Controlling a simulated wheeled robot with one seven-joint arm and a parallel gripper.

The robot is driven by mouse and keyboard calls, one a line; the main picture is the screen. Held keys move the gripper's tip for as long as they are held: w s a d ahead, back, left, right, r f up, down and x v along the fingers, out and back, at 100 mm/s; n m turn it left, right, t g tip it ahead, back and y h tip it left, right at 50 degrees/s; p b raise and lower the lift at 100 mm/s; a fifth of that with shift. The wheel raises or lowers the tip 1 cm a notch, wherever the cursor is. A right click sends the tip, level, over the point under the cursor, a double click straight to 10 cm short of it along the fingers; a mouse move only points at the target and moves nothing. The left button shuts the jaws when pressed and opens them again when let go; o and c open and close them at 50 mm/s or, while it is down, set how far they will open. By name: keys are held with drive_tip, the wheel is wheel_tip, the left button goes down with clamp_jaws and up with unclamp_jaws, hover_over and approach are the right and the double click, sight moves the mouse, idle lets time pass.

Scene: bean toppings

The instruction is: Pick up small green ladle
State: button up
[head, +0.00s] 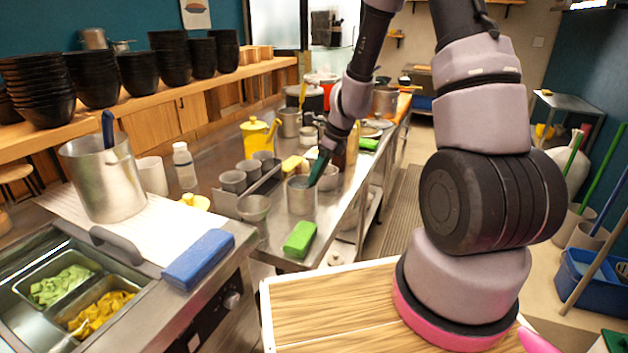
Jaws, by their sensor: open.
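A small ladle with a dark green handle (318,168) stands tilted in a metal cup (301,198) on the steel counter. Only its handle shows; the cup hides its lower end. My gripper (326,150) is at the upper end of this handle, pointing down, with its jaws open. The fingers are small and dark here, so I cannot tell whether they touch the handle or surround it.
A green sponge (300,239) lies at the counter's front edge. Small metal cups (233,181) and a yellow pot (255,134) stand left of the ladle. A large pot (105,180) with a blue handle and a blue sponge (198,258) are farther left.

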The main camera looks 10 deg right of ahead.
drive_tip(key=shift+a+f, duration=0.1)
clamp_jaws()
idle(0.3)
